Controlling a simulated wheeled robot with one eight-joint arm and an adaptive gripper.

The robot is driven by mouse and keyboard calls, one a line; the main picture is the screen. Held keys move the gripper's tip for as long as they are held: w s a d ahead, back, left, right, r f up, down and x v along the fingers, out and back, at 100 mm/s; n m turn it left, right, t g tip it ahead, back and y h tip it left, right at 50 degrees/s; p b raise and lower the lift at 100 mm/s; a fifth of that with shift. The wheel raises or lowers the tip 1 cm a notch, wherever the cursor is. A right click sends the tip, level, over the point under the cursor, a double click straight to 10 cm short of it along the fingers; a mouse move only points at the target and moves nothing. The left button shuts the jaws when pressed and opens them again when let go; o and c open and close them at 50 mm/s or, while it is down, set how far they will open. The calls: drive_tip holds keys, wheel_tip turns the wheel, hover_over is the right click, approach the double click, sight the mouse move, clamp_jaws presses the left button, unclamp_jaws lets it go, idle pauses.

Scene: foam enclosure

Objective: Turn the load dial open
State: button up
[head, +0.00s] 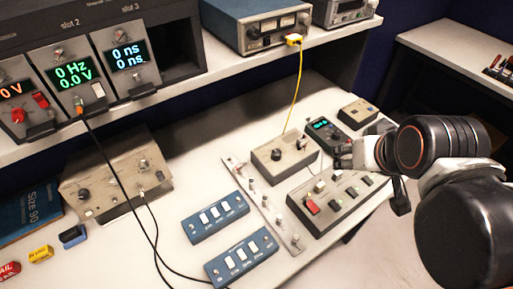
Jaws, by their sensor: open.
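I cannot read any label that marks the load dial. A beige box (268,162) on the bench has dark round knobs on its top, one of them a black knob (276,154). Their settings are too small to tell. My gripper (343,156) is open and empty, just right of this box and above the bench. My arm comes in from the right and hides part of the bench's right edge.
A beige switch panel (325,212) with a red button lies below my gripper. A dark meter (322,130) and small box (358,111) are close behind. Blue switch boxes (215,217) lie left. A yellow cable (297,90) hangs from the shelf to the beige box.

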drive_tip(key=w+a+r+m+g+p, duration=0.1)
drive_tip(key=w+a+r+g+p, duration=0.2)
drive_tip(key=w+a+r+p, duration=0.3)
drive_tip(key=m+g+p, duration=0.2)
drive_tip(key=g+p, duration=0.2)
drive_tip(key=p, duration=0.5)
hover_over(276, 151)
wheel_tip(276, 151, down, 5)
wheel_tip(276, 151, down, 14)
drive_tip(key=b, duration=0.9)
drive_tip(key=shift+r, duration=0.1)
drive_tip(key=shift+c, duration=0.3)
clamp_jaws()
